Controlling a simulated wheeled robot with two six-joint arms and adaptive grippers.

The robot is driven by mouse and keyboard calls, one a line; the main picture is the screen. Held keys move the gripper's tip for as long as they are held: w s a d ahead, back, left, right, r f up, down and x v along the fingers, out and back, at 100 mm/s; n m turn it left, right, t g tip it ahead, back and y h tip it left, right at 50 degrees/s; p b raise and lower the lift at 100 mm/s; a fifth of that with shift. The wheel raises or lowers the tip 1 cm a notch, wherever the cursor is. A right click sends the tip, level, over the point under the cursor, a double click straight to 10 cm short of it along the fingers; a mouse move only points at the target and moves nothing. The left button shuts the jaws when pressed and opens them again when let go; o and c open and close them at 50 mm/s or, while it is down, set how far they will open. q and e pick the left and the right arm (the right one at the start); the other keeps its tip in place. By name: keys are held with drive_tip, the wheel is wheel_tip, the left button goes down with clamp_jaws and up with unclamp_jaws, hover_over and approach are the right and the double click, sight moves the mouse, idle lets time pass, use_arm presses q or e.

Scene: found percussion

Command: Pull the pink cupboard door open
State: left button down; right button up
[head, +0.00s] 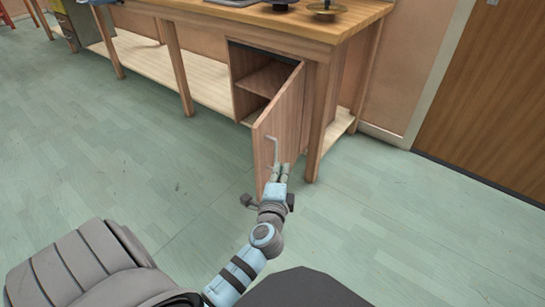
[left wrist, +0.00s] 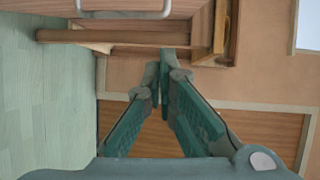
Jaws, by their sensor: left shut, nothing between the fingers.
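The pinkish wooden cupboard door (head: 289,118) stands swung out from the cupboard under the workbench, at a wide angle. A pale metal bar handle (head: 271,150) is on its outer face; a handle (left wrist: 125,15) also shows at the top of the left wrist view. The cupboard interior (head: 262,80) is visible, with one shelf and nothing seen on it. My left gripper (head: 281,172) is by the lower part of the door, just below the handle. In the left wrist view its fingertips (left wrist: 161,68) meet with nothing between them. I cannot tell whether they touch the door. My right gripper is out of view.
The wooden workbench (head: 300,27) runs along the wall, with dark metal items on its top. Its leg (head: 318,120) stands just right of the cupboard door. A brown door (head: 495,95) is at the far right. The green floor (head: 130,150) is clear to the left.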

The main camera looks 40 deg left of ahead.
use_arm(q)
drive_tip(key=w+a+r+y+b, duration=0.1)
drive_tip(key=w+a+r+b, duration=0.1)
drive_tip(key=w+a, duration=0.5)
drive_tip(key=shift+w+a+r+t, duration=0.3)
drive_tip(key=shift+a+r, duration=0.25)
drive_tip(key=shift+a, duration=0.65)
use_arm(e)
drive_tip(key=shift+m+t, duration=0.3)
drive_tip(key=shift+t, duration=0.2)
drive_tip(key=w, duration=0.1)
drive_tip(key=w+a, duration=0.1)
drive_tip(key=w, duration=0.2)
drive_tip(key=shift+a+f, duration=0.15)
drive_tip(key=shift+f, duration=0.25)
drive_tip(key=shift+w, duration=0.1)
